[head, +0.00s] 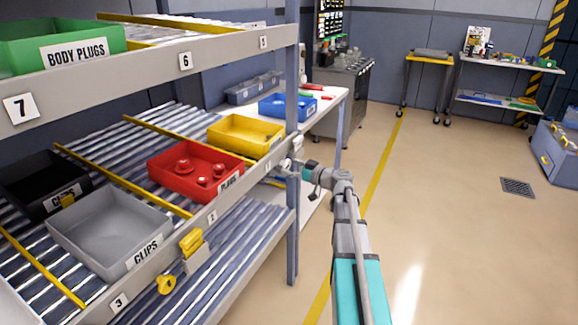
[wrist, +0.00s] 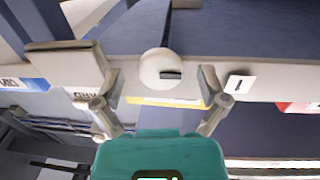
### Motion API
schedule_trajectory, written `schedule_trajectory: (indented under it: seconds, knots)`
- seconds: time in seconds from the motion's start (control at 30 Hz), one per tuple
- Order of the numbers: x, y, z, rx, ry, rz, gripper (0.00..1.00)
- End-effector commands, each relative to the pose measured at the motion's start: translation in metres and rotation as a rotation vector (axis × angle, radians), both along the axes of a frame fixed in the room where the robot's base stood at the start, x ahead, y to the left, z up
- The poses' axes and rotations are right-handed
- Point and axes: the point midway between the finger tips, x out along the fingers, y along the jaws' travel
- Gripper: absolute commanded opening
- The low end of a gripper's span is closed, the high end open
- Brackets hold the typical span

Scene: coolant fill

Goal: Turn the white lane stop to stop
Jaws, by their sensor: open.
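The white lane stop (wrist: 160,66) shows in the wrist view as a round white knob with a small dark slot, on the pale shelf rail (wrist: 135,68) beside a tag reading 1. A thin dark bar runs up from it in that view. My gripper (wrist: 160,86) is open, with one finger on each side of the knob. I cannot tell whether either finger touches it. In the head view my gripper (head: 288,168) is at the right end of the middle shelf's front rail, near the upright post. The white stop is too small to make out there.
A red bin (head: 190,188) with red plugs, a yellow bin (head: 240,148) and a grey clips bin (head: 108,236) stand on the rollers. The floor to the right (head: 450,200) is clear.

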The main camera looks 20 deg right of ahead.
Motion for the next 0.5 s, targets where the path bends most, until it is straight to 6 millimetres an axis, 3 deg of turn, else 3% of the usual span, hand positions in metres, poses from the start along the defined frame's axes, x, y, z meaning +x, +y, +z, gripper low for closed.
schedule_trajectory:
  seconds: [0.2,0.5]
  knots:
    - [0.0122,0.0078,0.0000,0.000,0.000,0.001,0.93]
    - [0.0136,0.0092,0.0000,0.000,0.000,0.000,0.93]
